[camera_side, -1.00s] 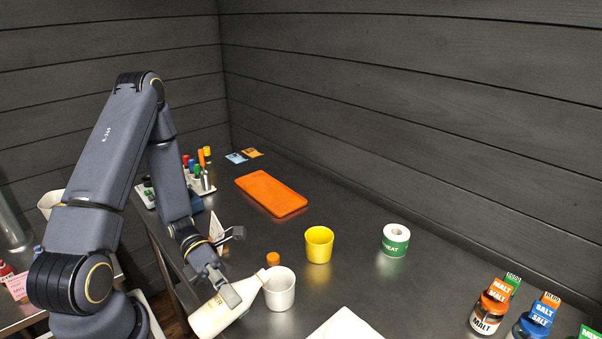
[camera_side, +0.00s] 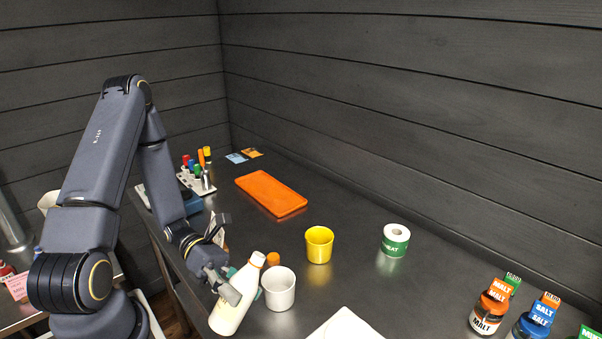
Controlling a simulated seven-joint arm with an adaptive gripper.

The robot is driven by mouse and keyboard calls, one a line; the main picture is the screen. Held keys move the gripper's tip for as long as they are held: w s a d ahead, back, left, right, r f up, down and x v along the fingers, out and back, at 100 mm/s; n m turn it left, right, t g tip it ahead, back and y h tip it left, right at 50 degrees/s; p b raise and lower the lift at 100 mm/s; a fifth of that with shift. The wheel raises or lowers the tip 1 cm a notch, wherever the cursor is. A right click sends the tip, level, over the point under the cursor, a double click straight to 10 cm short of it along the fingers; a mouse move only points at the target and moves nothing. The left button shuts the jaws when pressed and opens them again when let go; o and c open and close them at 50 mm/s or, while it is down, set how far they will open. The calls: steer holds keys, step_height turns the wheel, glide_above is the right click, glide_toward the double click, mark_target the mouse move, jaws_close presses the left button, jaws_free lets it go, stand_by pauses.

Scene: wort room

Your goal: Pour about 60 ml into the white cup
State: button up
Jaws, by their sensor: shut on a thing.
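The white cup (camera_side: 279,292) stands upright on the dark metal table. My gripper (camera_side: 232,288) is shut on a white bottle (camera_side: 232,312), just left of the cup. The bottle leans slightly, with its neck (camera_side: 257,260) pointing up and a little to the right. The neck is to the left of the cup and above its rim level. No stream of liquid is visible. The cup's contents are too small to make out.
A small orange cap or lid (camera_side: 273,259) is just behind the cup. An orange tray (camera_side: 271,193) lies at the back. Labelled jars (camera_side: 490,308) are at far right.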

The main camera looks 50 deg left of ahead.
steer(key=m, duration=0.2)
steer(key=s+m+t, duration=0.1)
steer(key=shift+r+h, duration=0.25)
steer(key=shift+h, duration=0.05)
steer(key=m, duration=0.1)
steer(key=m+h, duration=0.1)
steer(key=m, duration=0.1)
steer(key=shift+s+f+m, duration=0.1)
steer(key=shift+s+m, duration=0.2)
stand_by(1.3)
